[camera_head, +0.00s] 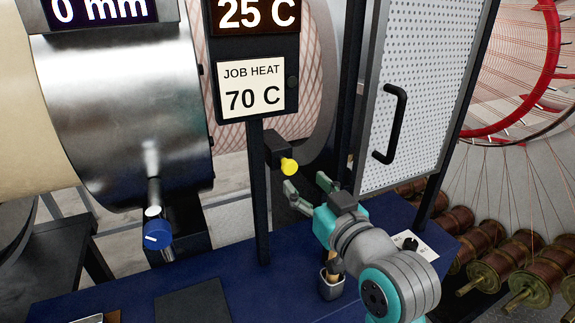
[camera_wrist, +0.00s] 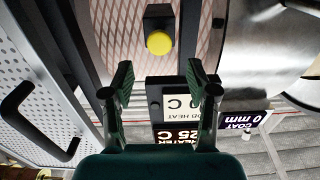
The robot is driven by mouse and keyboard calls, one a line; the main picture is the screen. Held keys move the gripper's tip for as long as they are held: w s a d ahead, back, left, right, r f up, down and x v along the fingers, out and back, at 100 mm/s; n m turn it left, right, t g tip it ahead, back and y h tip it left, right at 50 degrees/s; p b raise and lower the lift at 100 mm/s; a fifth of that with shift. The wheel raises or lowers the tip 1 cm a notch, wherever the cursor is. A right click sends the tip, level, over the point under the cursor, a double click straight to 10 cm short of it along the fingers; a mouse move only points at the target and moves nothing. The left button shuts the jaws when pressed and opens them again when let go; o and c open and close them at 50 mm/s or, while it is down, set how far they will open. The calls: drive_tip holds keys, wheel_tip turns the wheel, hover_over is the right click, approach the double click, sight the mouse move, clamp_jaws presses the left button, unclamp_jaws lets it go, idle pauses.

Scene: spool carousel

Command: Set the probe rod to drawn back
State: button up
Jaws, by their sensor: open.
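A yellow round knob (camera_head: 289,166) sticks out from a small black block (camera_head: 278,148) beside the sign post; it looks like the end of the probe rod, though the rod itself cannot be made out. In the wrist view the yellow knob (camera_wrist: 159,42) appears face-on, below its block (camera_wrist: 158,12). My gripper (camera_head: 307,185) is open and empty, with its fingers pointing toward the knob. In the wrist view the knob lies between the lines of the two fingers (camera_wrist: 160,70), beyond their tips and apart from them.
A black post carries signs reading 25 C and JOB HEAT 70 C (camera_head: 251,88). A blue knob (camera_head: 157,235) hangs below the metal drum (camera_head: 125,95) at left. A perforated door with a black handle (camera_head: 390,123) stands right. A small cup (camera_head: 331,286) sits on the blue bench (camera_head: 115,295).

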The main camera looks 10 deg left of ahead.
sight(291, 168)
drive_tip(key=x, duration=0.8)
